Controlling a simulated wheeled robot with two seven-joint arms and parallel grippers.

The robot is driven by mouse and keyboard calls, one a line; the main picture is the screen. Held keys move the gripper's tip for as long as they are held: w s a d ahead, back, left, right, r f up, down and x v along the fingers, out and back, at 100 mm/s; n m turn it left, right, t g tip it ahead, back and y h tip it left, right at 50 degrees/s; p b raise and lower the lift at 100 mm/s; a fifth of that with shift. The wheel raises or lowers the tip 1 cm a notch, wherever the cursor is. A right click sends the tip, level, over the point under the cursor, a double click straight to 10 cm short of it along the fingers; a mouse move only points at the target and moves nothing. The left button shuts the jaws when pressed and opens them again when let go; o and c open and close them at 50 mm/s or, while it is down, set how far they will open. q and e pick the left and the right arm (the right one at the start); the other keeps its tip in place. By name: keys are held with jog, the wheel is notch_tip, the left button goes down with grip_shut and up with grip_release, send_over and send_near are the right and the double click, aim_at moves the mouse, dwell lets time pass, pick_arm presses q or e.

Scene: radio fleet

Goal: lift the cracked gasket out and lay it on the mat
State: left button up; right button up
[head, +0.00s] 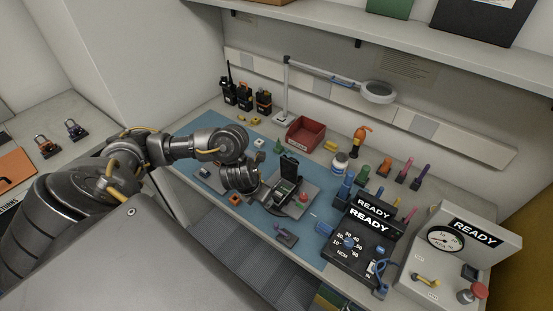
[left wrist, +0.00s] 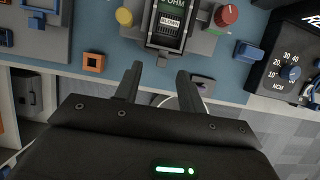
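The blue mat (head: 205,150) covers the middle of the bench. On it a grey fixture (head: 302,203) holds an opened radio (head: 284,195) with its dark lid raised. I cannot make out a cracked gasket. A small orange square with a dark centre (left wrist: 94,62) lies on the mat left of the fixture; it also shows in the head view (head: 234,199). My left gripper (left wrist: 158,80) is open and empty, just in front of the fixture. My right gripper is not in view.
A red bin (head: 305,135) and a white bottle (head: 339,162) stand behind the fixture. Black READY boxes (head: 358,245) and a gauge panel (head: 455,250) stand at right. Several radios (head: 245,98) line the back left. A magnifier lamp (head: 378,92) overhangs the bench.

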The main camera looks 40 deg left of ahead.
pick_arm(q)
jog(key=shift+s+d+b+x, duration=0.15)
jog(key=shift+x, duration=1.05)
jog(key=shift+s+d+b+x, duration=0.1)
jog(key=shift+s+b+x, duration=0.05)
jog(key=shift+x, duration=1)
jog(key=shift+w+f, duration=0.2)
jog(key=shift+f, duration=0.25)
grip_shut()
